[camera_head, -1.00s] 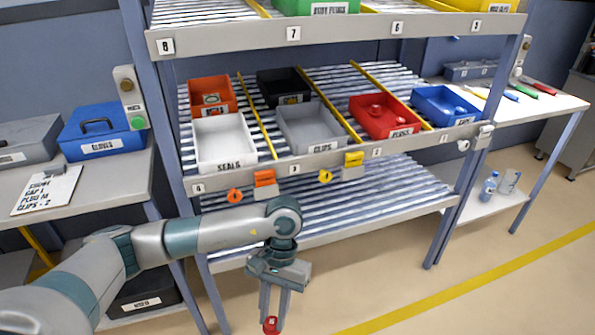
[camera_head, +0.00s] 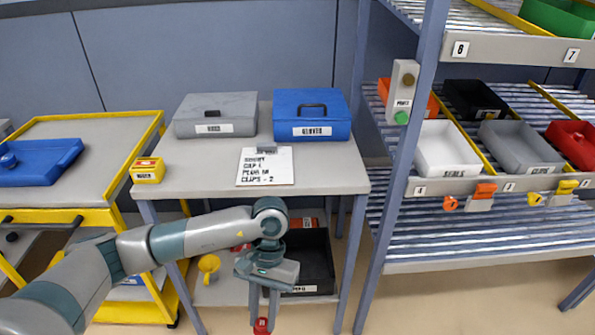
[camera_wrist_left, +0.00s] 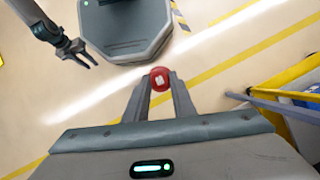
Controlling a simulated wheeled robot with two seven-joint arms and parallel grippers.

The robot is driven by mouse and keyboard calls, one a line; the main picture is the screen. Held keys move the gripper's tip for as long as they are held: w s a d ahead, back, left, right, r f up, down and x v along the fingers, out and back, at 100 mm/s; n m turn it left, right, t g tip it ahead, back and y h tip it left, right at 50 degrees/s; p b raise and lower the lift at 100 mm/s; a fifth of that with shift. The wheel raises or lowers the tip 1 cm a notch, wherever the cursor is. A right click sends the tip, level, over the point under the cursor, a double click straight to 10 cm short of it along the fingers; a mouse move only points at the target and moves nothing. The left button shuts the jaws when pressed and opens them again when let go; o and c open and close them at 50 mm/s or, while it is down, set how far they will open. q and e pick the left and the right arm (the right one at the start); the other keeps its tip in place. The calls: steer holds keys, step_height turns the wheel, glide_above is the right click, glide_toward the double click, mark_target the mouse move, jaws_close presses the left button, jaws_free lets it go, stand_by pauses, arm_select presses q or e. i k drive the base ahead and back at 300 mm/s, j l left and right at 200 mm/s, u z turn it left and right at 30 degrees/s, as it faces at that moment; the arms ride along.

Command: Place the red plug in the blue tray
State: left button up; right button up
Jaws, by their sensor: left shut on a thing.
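My left gripper (camera_head: 262,316) is shut on the red plug (camera_head: 262,326), low in front of the shelf table. In the left wrist view the red plug (camera_wrist_left: 159,79) sits between the fingertips, with a pale mark on its face. A blue tray (camera_head: 48,166) lies on the yellow-edged cart at the far left, away from the gripper. My right gripper (camera_wrist_left: 86,58) is open and empty at the upper left of the left wrist view.
A grey table (camera_head: 200,178) holds a grey case (camera_head: 215,115), a blue case (camera_head: 312,115), a note (camera_head: 265,168) and a small yellow box (camera_head: 147,170). The yellow cart (camera_head: 95,135) stands left of it. A rack with bins (camera_head: 448,148) stands right. Open floor shows in the wrist view.

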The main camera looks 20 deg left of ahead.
mark_target(46, 165)
steer(key=k+j+u, duration=0.1)
steer(key=j+u, duration=0.2)
steer(key=j, duration=0.6)
steer(key=j+u, duration=0.3)
steer(key=j, duration=0.6)
steer(key=j+u, duration=0.1)
steer(key=j, duration=0.5)
steer(key=i+j, duration=0.15)
steer(key=j, duration=0.4)
steer(key=u, duration=0.05)
